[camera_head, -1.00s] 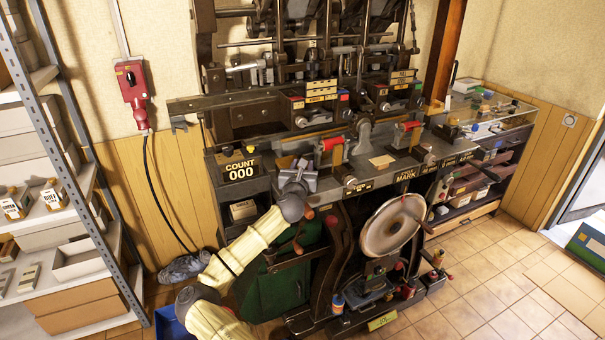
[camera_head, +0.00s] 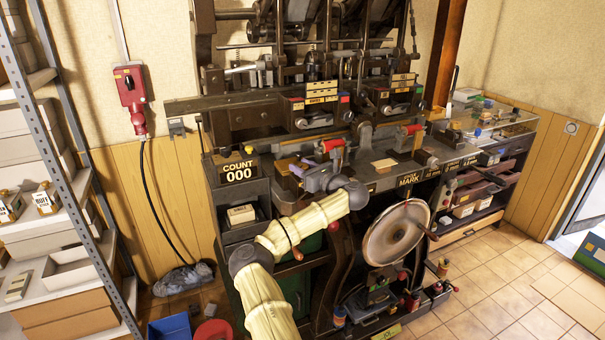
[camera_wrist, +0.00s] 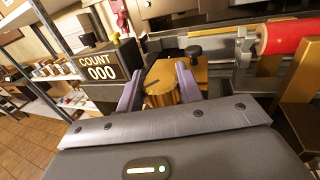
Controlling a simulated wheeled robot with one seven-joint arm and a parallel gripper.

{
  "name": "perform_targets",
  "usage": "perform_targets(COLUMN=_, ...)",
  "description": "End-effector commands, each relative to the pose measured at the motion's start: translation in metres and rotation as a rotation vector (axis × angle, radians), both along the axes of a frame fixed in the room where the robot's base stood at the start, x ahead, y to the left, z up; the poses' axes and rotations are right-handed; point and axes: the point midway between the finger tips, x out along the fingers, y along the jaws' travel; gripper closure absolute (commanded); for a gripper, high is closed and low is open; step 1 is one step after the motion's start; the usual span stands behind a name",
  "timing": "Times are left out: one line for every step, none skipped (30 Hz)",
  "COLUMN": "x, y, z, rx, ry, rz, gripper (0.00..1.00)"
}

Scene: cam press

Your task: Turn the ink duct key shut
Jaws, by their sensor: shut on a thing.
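A round brass knob with a dark line across its face, which looks like the ink duct key (camera_wrist: 162,91), sits between my gripper's purple fingers in the wrist view. My gripper (camera_wrist: 158,88) is shut on it, one finger on each side. In the head view my gripper (camera_head: 298,168) reaches the front of the press beside the count plate. The knob is too small and too covered to make out there. The dark line runs slantwise across the brass face.
The COUNT 000 plate (camera_head: 238,170) stands just left of my gripper. A red-handled part (camera_head: 332,145) is close on the right, and it also shows in the wrist view (camera_wrist: 291,33). A black knob (camera_wrist: 194,51) stands behind the brass knob. A large disc wheel (camera_head: 396,232) is lower right.

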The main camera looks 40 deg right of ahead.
Motion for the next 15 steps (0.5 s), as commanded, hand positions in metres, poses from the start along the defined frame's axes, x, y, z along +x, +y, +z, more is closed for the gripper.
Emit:
perform_targets(x=-0.0005, y=-0.0017, z=-0.0024, rx=0.0, ry=-0.003, rz=0.045, gripper=0.87)
perform_targets(x=-0.0005, y=-0.0017, z=-0.0026, rx=-0.001, ry=-0.002, rz=0.071, gripper=0.87)
perform_targets(x=-0.0004, y=-0.0014, z=-0.0026, rx=-0.001, ry=-0.003, rz=0.105, gripper=0.87)
perform_targets(x=-0.0005, y=-0.0015, z=-0.0024, rx=-0.002, ry=-0.003, rz=0.128, gripper=0.87)
perform_targets(x=-0.0004, y=-0.0014, z=-0.0027, rx=-0.001, ry=-0.003, rz=0.152, gripper=0.87)
perform_targets(x=-0.0002, y=-0.0011, z=-0.003, rx=-0.001, ry=-0.002, rz=0.182, gripper=0.87)
perform_targets(x=-0.0005, y=-0.0013, z=-0.0028, rx=-0.001, ry=-0.002, rz=0.202, gripper=0.87)
perform_targets(x=-0.0003, y=-0.0011, z=-0.0029, rx=-0.001, ry=-0.002, rz=0.222, gripper=0.87)
perform_targets(x=-0.0004, y=-0.0011, z=-0.0033, rx=-0.001, ry=-0.001, rz=0.249, gripper=0.87)
perform_targets(x=-0.0002, y=-0.001, z=-0.0031, rx=-0.001, ry=-0.001, rz=0.269, gripper=0.87)
perform_targets(x=-0.0002, y=-0.0009, z=-0.0028, rx=-0.001, ry=-0.002, rz=0.287, gripper=0.87)
perform_targets(x=-0.0005, y=-0.001, z=-0.003, rx=-0.001, ry=-0.002, rz=0.311, gripper=0.87)
perform_targets(x=-0.0003, y=-0.0006, z=-0.0031, rx=-0.001, ry=-0.002, rz=0.329, gripper=0.87)
perform_targets(x=-0.0002, y=-0.0006, z=-0.0029, rx=-0.001, ry=-0.001, rz=0.345, gripper=0.87)
perform_targets(x=-0.0003, y=-0.0008, z=-0.0024, rx=-0.001, ry=-0.001, rz=0.365, gripper=0.87)
